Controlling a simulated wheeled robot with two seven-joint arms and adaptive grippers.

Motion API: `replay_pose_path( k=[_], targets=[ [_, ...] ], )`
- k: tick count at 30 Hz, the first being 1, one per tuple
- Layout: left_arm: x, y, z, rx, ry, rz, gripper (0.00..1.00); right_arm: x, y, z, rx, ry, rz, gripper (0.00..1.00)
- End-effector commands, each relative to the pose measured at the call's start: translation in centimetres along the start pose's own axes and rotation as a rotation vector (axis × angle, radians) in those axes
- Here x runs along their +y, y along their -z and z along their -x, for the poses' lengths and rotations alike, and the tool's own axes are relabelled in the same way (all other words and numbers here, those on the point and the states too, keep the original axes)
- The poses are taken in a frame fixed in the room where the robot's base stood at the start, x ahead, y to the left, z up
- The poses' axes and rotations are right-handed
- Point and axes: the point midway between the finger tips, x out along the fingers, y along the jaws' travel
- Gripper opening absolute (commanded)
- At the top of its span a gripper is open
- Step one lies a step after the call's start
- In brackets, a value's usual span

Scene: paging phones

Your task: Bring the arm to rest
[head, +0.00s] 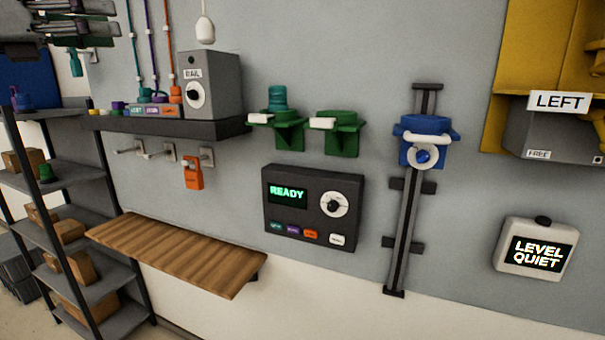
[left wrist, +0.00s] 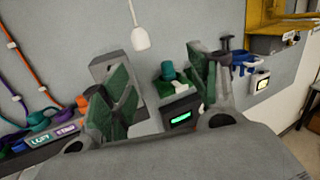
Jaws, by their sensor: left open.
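My left gripper (head: 95,22) comes in at the top left corner of the head view, raised above the wall shelf. In the left wrist view its two green-padded fingers (left wrist: 162,90) stand wide apart, open, with nothing between them. It is apart from everything in view. My right gripper is in neither view.
A dark shelf (head: 165,128) carries a grey RAIL box (head: 212,84). Below are a READY panel (head: 312,208) and a wooden ledge (head: 175,254). Green holders (head: 336,135), a blue clamp on a rail (head: 425,135) and a LEVEL QUIET display (head: 535,248) are to the right. Shelving (head: 60,172) stands left.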

Motion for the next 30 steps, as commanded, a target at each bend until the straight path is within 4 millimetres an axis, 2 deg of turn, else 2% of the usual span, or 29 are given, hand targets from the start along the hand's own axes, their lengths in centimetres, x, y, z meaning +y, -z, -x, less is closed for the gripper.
replay_pose_path(
  k=[15,21,30],
  targets=[
    [-3.1,5.4,-7.9,-0.17,0.235,0.271,0.61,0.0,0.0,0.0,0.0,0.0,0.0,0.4],
    [-3.8,7.6,-9.9,-0.254,0.302,0.421,0.61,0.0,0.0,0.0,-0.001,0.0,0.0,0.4],
    [-3.5,11.1,-11.9,-0.388,0.356,0.677,0.61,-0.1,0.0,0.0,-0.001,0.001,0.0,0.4]
  ],
)
